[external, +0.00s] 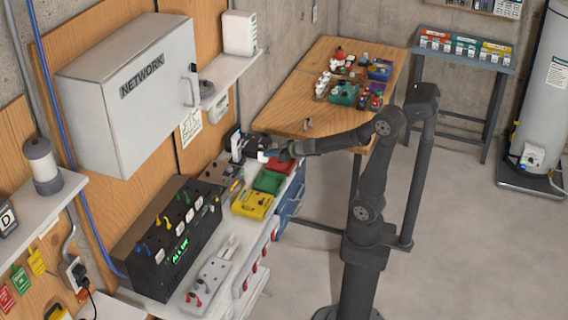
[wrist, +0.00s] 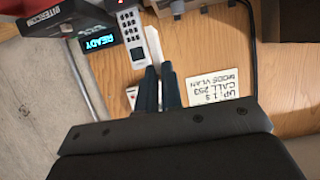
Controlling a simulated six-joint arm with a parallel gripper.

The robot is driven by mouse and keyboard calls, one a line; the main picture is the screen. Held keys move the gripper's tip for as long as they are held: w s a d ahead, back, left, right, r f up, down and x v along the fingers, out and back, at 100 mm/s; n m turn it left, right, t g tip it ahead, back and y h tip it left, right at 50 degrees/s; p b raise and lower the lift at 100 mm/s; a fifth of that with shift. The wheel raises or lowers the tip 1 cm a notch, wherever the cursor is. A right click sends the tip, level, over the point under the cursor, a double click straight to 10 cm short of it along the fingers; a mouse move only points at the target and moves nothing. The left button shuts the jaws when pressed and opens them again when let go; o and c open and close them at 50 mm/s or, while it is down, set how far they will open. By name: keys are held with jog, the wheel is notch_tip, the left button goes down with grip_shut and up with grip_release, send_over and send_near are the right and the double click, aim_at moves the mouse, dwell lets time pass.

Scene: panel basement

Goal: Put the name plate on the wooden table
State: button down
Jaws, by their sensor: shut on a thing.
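My gripper (external: 243,148) is over the far part of the white bench, beside the wall panel. In the wrist view its two dark fingers (wrist: 166,86) are close together. They are shut on a thin pale piece (wrist: 147,92), seen almost edge-on, which I take to be the name plate; no lettering on it can be read. In the external view a small white upright shape (external: 236,146) shows at the fingertips, and I cannot tell whether it is the plate. The wooden table (external: 292,98) stands beyond the bench, with its near part mostly bare.
The wooden table's far part holds a teal bin (external: 344,93) and several small parts. On the bench stand a green bin (external: 268,181), a yellow bin (external: 252,204) and a black panel (external: 165,255). A grey network cabinet (external: 135,95) and shelf (external: 225,80) jut from the wall.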

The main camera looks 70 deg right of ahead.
jog(key=w+d+m+g+h, duration=0.15)
jog(key=d+m+h, duration=0.4)
jog(key=d, duration=2.95)
jog(key=s+d+f+m+g+h, duration=0.1)
jog(key=s+d+f, duration=0.1)
jog(key=s+d, duration=0.65)
jog(key=s+d+f+m+g+h, duration=0.15)
jog(key=s+d, duration=0.35)
jog(key=d, duration=0.7)
jog(key=s+d+f+m+h, duration=0.1)
jog(key=s+d+f, duration=0.2)
jog(key=s+d, duration=0.55)
jog(key=w+f, duration=0.2)
jog(key=w, duration=0.2)
jog(key=w+d+f, duration=0.1)
jog(key=w+f, duration=0.1)
jog(key=w, duration=0.2)
jog(key=w+f, duration=0.2)
jog(key=w, duration=0.2)
jog(key=shift+w+d+f, duration=0.2)
jog(key=shift+w+d, duration=0.05)
jog(key=shift+w, duration=0.15)
jog(key=shift+h, duration=0.3)
jog(key=shift+f, duration=2)
